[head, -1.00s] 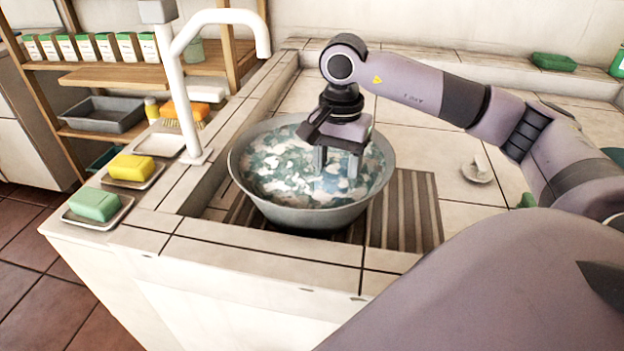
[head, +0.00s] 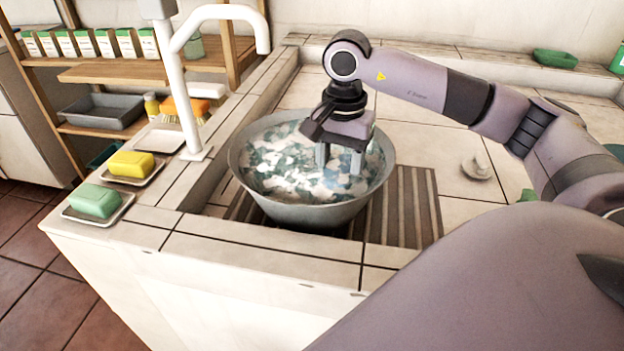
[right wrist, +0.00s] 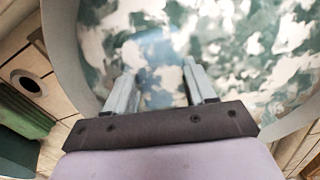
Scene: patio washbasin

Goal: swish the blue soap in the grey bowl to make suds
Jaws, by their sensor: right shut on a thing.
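The grey bowl (head: 300,214) stands in the sunken basin, full of water with patchy white suds over blue-green. My right gripper (head: 340,166) points down into the bowl, right of its middle, with its fingertips at or under the surface. In the right wrist view its two fingers stand apart with a faint bluish patch, apparently the blue soap (right wrist: 157,82), between them. The gripper is shut on it. Suds and water blur the soap's outline. My left gripper is not in view.
A white faucet (head: 188,95) rises left of the bowl. Yellow soap (head: 131,164) and green soap (head: 95,201) sit on dishes along the left ledge. A slatted mat (head: 415,210) lies under the bowl.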

